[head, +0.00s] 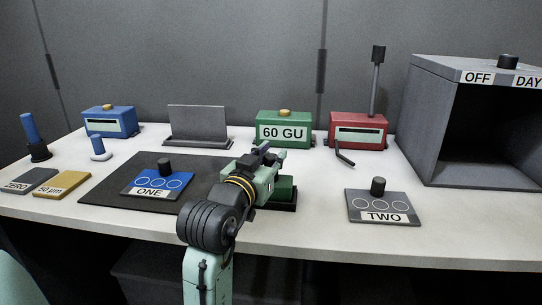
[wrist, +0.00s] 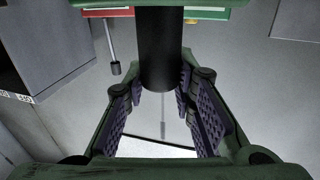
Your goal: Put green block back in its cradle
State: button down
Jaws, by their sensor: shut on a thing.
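The green block (head: 286,184) shows in the head view just below and right of my gripper (head: 266,160), partly hidden by it. A black base, which looks like its cradle (head: 284,207), shows directly under the block. I cannot tell whether the block rests in it or is just above it. In the wrist view, which is upside down, my gripper (wrist: 162,98) is shut on the block's upright black handle (wrist: 160,55).
A dark mat (head: 108,187) with the blue ONE plate (head: 155,184) lies to the left, and the TWO plate (head: 382,206) to the right.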

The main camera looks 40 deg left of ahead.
jog(key=shift+f, duration=0.2)
jog(key=c, duration=1.3)
grip_release()
jog(key=shift+c, duration=0.2)
jog(key=shift+r, duration=0.1)
